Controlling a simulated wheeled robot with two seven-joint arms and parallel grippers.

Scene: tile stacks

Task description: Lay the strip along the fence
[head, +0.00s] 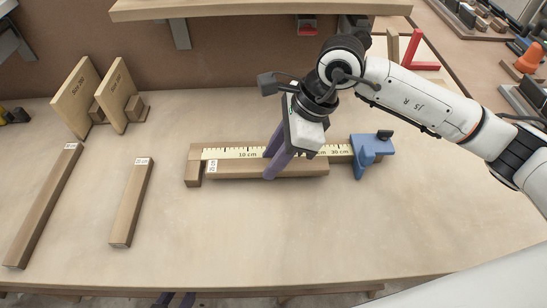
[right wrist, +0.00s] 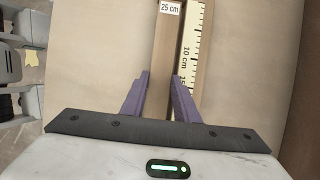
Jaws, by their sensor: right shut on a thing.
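The wooden strip (head: 245,169), labelled 25 cm at its left end, lies lengthwise in front of the fence with its ruler scale (head: 222,153). It also shows in the right wrist view (right wrist: 167,45), beside the scale. Its left end is close to the wooden end stop (head: 194,171); I cannot tell whether they touch. My right gripper (head: 272,168) points down with its purple fingers shut on the strip, right of its middle. The fingers hide part of the strip and scale. My left gripper (head: 175,300) only shows as purple fingertips at the bottom edge.
A blue stop (head: 367,151) sits at the fence's right end. Two loose wooden strips (head: 42,205) (head: 131,203) lie at the left, before two upright boards (head: 77,92) (head: 118,95). A shelf (head: 250,8) overhangs the back. The table's front right is clear.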

